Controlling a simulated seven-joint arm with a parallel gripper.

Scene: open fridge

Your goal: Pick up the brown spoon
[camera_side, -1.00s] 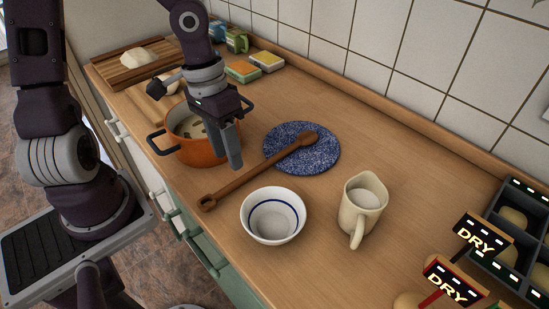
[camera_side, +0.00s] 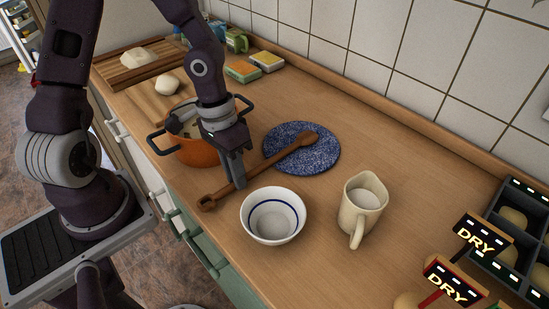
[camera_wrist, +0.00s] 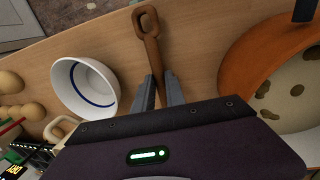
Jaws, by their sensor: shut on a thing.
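The brown spoon (camera_side: 268,165) lies slantwise across the counter. One end rests on the blue speckled round mat (camera_side: 318,158), and the other end, with a hole in it, lies on the bare wood. My gripper (camera_side: 238,180) is down at the spoon's handle, between the orange pot and the white bowl. In the wrist view the two fingers (camera_wrist: 160,92) stand on either side of the spoon's handle (camera_wrist: 151,55), shut on it. The far end of the spoon is hidden behind my gripper in the wrist view.
The white bowl (camera_side: 273,232) with a blue line stands close in front of my gripper. The orange pot (camera_side: 196,152) is just behind left. A cream jug (camera_side: 352,225) stands right. Black crates (camera_side: 520,230) with "DRY" signs are far right. The counter beyond the mat is clear.

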